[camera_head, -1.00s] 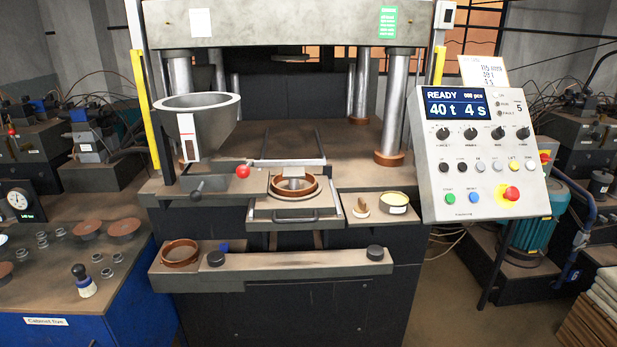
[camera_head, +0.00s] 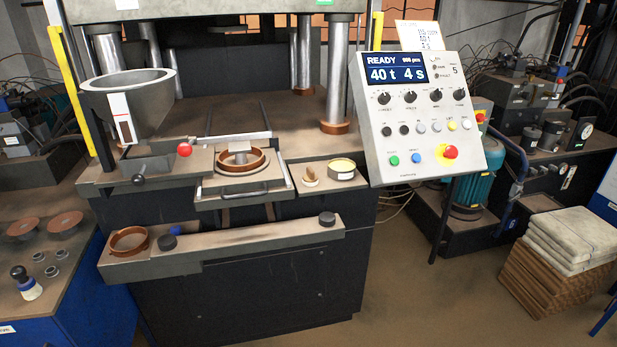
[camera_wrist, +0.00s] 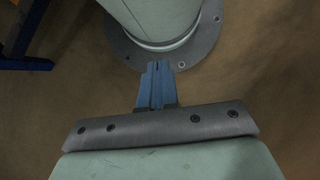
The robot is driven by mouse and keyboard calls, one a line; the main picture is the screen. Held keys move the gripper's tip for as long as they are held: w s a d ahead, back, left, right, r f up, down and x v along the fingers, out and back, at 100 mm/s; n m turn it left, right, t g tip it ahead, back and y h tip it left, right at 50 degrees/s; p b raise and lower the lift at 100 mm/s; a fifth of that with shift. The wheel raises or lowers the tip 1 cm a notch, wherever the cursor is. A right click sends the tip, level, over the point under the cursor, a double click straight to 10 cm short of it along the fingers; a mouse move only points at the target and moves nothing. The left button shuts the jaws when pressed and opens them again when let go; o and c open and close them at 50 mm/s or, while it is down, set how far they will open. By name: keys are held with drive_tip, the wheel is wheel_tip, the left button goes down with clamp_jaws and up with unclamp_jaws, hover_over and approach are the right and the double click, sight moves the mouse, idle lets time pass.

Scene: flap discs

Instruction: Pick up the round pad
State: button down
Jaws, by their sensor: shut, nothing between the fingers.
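A small tan round piece with a raised knob (camera_head: 310,176), which looks like the round pad, lies on the right front ledge of the press in the head view. It sits just left of a shallow tin with pale yellow contents (camera_head: 341,169). My gripper (camera_wrist: 157,68) shows only in the wrist view. Its blue fingers are together with nothing between them, above brown floor and away from the pad. The pad is not in the wrist view, and my gripper is not in the head view.
A drawer-like slide with a brown ring mould (camera_head: 241,160) is left of the pad. A tilted control panel (camera_head: 420,115) stands close on the right. A red-knobbed lever (camera_head: 184,149) and a hopper (camera_head: 129,100) are left. A front bar (camera_head: 240,240) runs below.

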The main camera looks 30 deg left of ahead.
drive_tip(key=c, duration=1.8)
unclamp_jaws()
drive_tip(key=shift+o, duration=0.6)
drive_tip(key=shift+w, duration=0.15)
drive_tip(key=o, duration=0.4)
drive_tip(key=w+a+r+n+t, duration=0.1)
drive_tip(key=w+a+r, duration=0.1)
drive_tip(key=w, duration=0.8)
drive_tip(key=shift+w+a+h, duration=0.3)
drive_tip(key=shift+a, duration=0.05)
drive_tip(key=w+a+r+n+t, duration=0.2)
drive_tip(key=w+a+r, duration=0.85)
drive_tip(key=w, duration=0.35)
drive_tip(key=w+a+r+n+t, duration=0.2)
drive_tip(key=w+a+r+t, duration=0.1)
drive_tip(key=w+a+r, duration=0.9)
drive_tip(key=w+a+r+n+t+y, duration=0.1)
drive_tip(key=a+r, duration=1)
drive_tip(key=r, duration=0.4)
drive_tip(key=w+a+r+n+t+y, duration=0.1)
drive_tip(key=a+r+n, duration=0.1)
drive_tip(key=a+r, duration=0.9)
drive_tip(key=w+a+r+n+t+y, duration=0.1)
drive_tip(key=w+a+r+n, duration=0.1)
drive_tip(key=a+r, duration=0.9)
wheel_tip(320, 180, up, 10)
drive_tip(key=shift+r+y, duration=0.1)
drive_tip(key=shift+y, duration=0.3)
